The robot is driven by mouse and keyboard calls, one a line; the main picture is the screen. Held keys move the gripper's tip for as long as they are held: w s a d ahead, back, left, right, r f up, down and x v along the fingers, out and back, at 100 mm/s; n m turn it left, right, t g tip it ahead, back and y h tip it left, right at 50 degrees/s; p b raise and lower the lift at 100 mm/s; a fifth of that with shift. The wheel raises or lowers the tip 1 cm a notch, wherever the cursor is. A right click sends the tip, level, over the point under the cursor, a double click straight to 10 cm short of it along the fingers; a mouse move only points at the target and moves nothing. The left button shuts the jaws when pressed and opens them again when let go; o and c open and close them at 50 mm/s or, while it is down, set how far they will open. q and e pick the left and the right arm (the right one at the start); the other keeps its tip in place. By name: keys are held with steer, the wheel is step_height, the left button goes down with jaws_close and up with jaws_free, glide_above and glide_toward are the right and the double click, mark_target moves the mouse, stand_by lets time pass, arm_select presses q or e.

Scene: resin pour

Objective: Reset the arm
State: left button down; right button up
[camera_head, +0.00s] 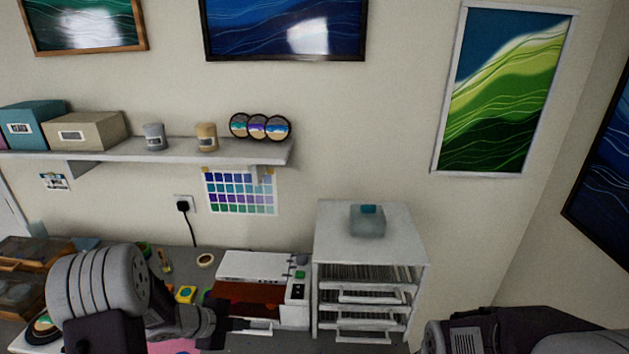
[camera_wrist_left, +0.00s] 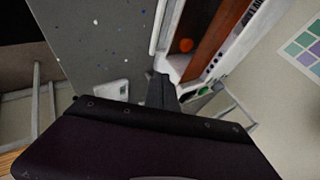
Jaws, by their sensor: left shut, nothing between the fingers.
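My left arm comes in from the lower left in the head view. Its gripper (camera_head: 250,325) is shut and empty, just in front of a white machine (camera_head: 297,290) with a reddish-brown window. In the left wrist view the shut fingers (camera_wrist_left: 161,90) point toward the machine's edge, with the speckled grey worktop (camera_wrist_left: 100,40) beside them. I cannot tell whether they touch the machine. Part of my right arm shows at the lower right of the head view, but its gripper is out of view.
A white drawer rack (camera_head: 370,248) stands right of the machine, with a translucent container (camera_head: 367,222) on top. A wall shelf (camera_head: 200,150) holds boxes, jars and round coasters. Small items, including a tape roll (camera_head: 205,260), lie on the worktop behind my left arm.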

arm_select(q)
steer(key=d+r+n+t+y+b, duration=0.1)
steer(key=d+n+t+y+b, duration=0.1)
steer(key=d+n+y+b, duration=0.4)
steer(key=s+f+n+g, duration=0.2)
steer(key=s+n+g, duration=0.1)
steer(key=s+n, duration=0.4)
steer(key=s+a+f+n+g+h, duration=0.1)
steer(key=s+n+g, duration=0.3)
steer(key=s, duration=0.6)
steer(key=f+n, duration=0.1)
steer(key=n, duration=0.1)
steer(key=shift+s+a+f+n+p, duration=0.3)
steer(key=shift+s+f+n+p, duration=0.05)
steer(key=shift+s+f+n, duration=0.05)
arm_select(e)
step_height(320, 180, down, 8)
steer(key=shift+d, duration=0.3)
arm_select(q)
steer(key=shift+a, duration=0.1)
arm_select(e)
steer(key=shift+a+r, duration=0.1)
